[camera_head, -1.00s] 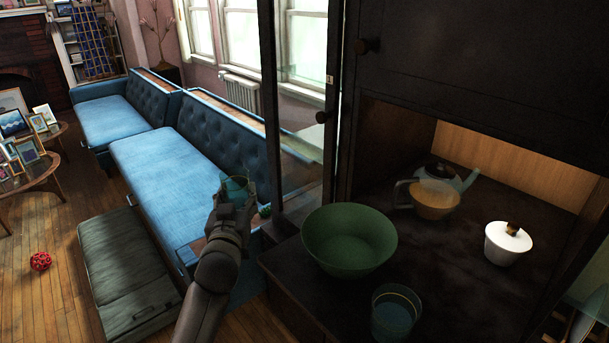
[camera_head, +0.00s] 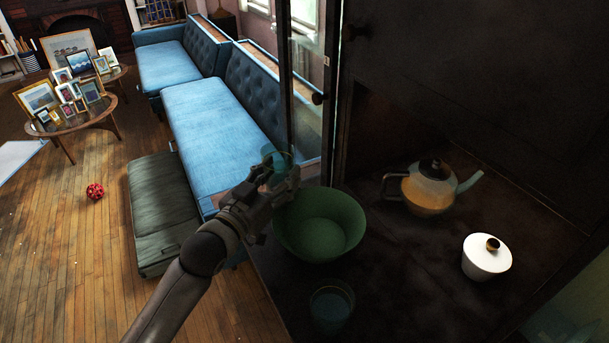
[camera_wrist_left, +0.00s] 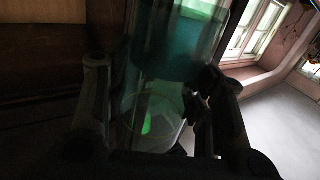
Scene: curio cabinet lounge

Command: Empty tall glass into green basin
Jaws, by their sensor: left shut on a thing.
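My left gripper (camera_head: 272,182) is shut on a clear glass with a teal tint, which I take as the tall glass (camera_head: 275,157). It is held up just behind and left of the green basin (camera_head: 318,222), near its rim. In the left wrist view the glass (camera_wrist_left: 160,100) stands between the fingers (camera_wrist_left: 156,78). Teal colour fills its upper part there, and its base looks clear. The green basin sits on the dark cabinet shelf, and its visible inside looks empty. The right gripper is not in view.
Another glass (camera_head: 331,308) stands on the shelf in front of the basin. The cabinet's open glass door (camera_head: 306,95) is close behind the held glass.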

